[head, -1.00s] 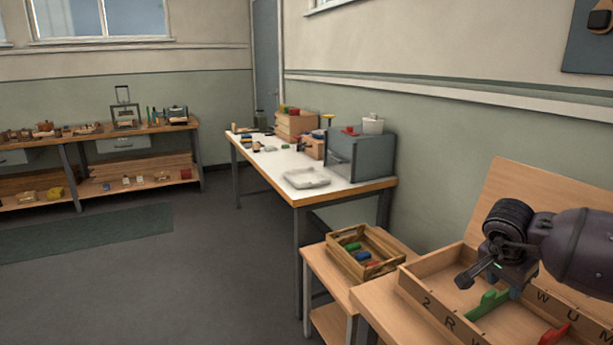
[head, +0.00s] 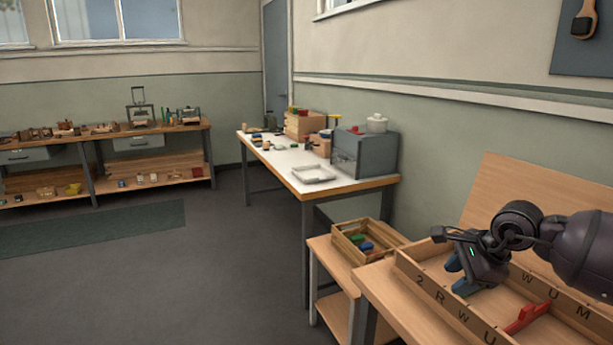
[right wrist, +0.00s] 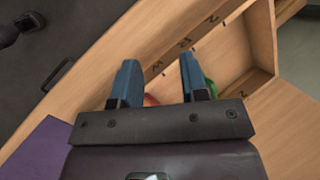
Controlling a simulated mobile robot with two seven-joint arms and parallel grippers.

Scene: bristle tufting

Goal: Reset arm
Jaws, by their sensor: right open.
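My right gripper (head: 459,275) is open over the left part of the lettered wooden tray (head: 408,268) in the head view. Its blue fingers (right wrist: 160,80) stand apart in the right wrist view, with nothing held between them. A red piece (head: 527,317) lies in the tray, right of the gripper. Part of it shows between the fingers (right wrist: 151,100). My left gripper is not in view.
The tray stands on a wooden bench (head: 375,290) with a wooden board (head: 510,195) behind it. A small crate (head: 366,238) with coloured pieces stands on a lower stand to the left. A white-topped table (head: 275,160) is farther back. Open floor (head: 180,280) lies left.

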